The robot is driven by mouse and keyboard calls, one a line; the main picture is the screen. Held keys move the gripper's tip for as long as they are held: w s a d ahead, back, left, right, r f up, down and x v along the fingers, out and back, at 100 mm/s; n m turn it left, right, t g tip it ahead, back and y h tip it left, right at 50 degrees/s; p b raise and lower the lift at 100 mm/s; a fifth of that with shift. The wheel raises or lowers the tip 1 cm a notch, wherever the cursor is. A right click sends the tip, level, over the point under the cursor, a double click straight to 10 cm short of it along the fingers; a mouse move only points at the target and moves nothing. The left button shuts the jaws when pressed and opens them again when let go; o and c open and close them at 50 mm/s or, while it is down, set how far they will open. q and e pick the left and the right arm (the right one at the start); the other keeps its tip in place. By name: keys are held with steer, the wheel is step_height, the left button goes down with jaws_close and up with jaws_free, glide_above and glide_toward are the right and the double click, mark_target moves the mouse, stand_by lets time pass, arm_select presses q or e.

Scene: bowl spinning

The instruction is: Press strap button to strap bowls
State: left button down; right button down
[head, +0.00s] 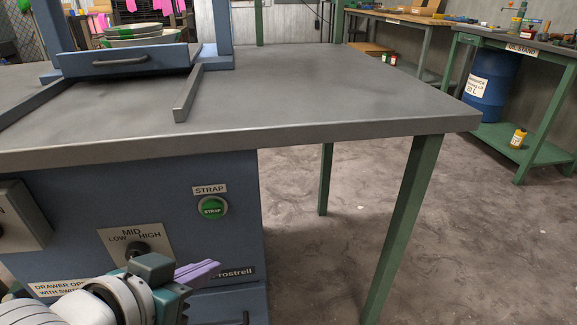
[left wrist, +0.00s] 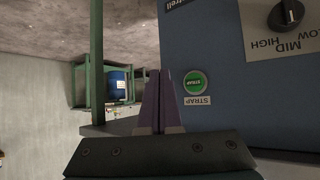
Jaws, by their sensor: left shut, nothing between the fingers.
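The green strap button (head: 212,208) sits in a pale ring on the front of the blue cabinet (head: 90,185), under a STRAP label (head: 210,190). It also shows in the left wrist view (left wrist: 195,83). My left gripper (head: 215,266) is shut and empty, its purple fingers below the button in the head view. In the left wrist view its fingertips (left wrist: 158,74) are beside the button, apart from it. A stack of bowls (head: 133,36) stands in the machine at the back left of the tabletop. My right gripper is not in view.
The MID/LOW/HIGH knob (head: 136,248) is left of the button, close to my left arm. A grey tabletop (head: 310,95) overhangs the cabinet, with a green leg (head: 402,225) at right. A blue drawer with a handle (head: 120,62) sits below the bowls.

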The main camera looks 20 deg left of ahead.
mark_target(213, 210)
arm_select(q)
steer(key=shift+w+a+b, duration=0.7)
steer(key=shift+w+a, duration=0.05)
steer(key=shift+w, duration=0.5)
steer(key=shift+w+a+b, duration=0.65)
steer(key=shift+w+a, duration=0.15)
steer(key=shift+w, duration=0.5)
steer(key=shift+w+a+b, duration=0.7)
steer(key=shift+w+a, duration=0.05)
steer(key=shift+w, duration=0.5)
steer(key=shift+w+a, duration=0.1)
steer(key=shift+w, duration=0.05)
steer(key=shift+w+a, duration=0.15)
steer(key=shift+w, duration=0.1)
